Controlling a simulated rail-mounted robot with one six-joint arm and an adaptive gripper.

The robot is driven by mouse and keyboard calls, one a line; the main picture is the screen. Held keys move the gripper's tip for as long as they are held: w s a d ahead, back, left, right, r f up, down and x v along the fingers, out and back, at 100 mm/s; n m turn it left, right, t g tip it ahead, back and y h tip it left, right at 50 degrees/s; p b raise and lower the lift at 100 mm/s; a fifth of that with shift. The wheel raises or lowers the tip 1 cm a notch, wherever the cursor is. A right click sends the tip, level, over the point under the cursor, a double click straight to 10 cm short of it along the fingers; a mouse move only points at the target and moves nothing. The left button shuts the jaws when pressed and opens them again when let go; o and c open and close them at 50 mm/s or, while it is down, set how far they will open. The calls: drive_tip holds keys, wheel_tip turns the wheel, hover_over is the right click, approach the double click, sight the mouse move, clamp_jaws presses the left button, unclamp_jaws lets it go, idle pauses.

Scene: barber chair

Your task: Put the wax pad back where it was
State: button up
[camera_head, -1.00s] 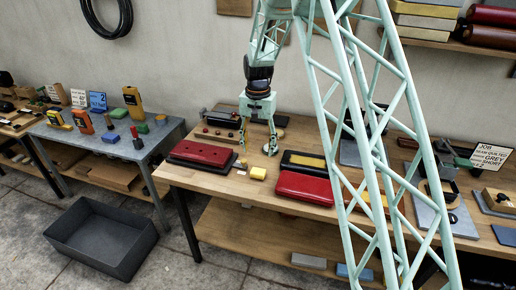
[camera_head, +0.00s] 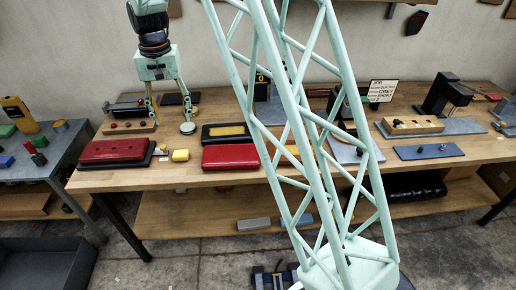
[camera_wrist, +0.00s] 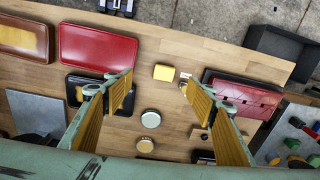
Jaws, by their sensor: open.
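My gripper (camera_head: 169,123) is open and empty, pointing down above the left part of the wooden workbench. It also shows in the wrist view (camera_wrist: 156,82), its fingers wide apart. A small yellow block (camera_head: 180,155) lies on the bench near the front edge. In the wrist view, the yellow block (camera_wrist: 164,72) lies between and just beyond the fingertips. It may be the wax pad; I cannot tell for sure. A round, light-topped tin (camera_head: 188,128) stands close by the right finger. In the wrist view, two round tins (camera_wrist: 151,118) lie between the fingers.
A red pad on a dark base (camera_head: 115,151) lies left of the yellow block. A red case (camera_head: 230,157) and a black tray with a yellow strip (camera_head: 225,132) lie right. A sign (camera_head: 382,91) stands farther right. A grey side table (camera_head: 40,170) stands left.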

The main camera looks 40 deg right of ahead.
drive_tip(key=s+r+n+t, duration=0.2)
drive_tip(key=s+r, duration=1.9)
drive_tip(key=s, duration=0.3)
drive_tip(key=s+r+n+t, duration=0.1)
drive_tip(key=s+n, duration=0.2)
drive_tip(key=s, duration=2.4)
drive_tip(key=shift+s, duration=0.35)
drive_tip(key=shift+w, duration=0.1)
drive_tip(key=shift+f+b, duration=1.6)
drive_tip(key=shift+b, duration=0.3)
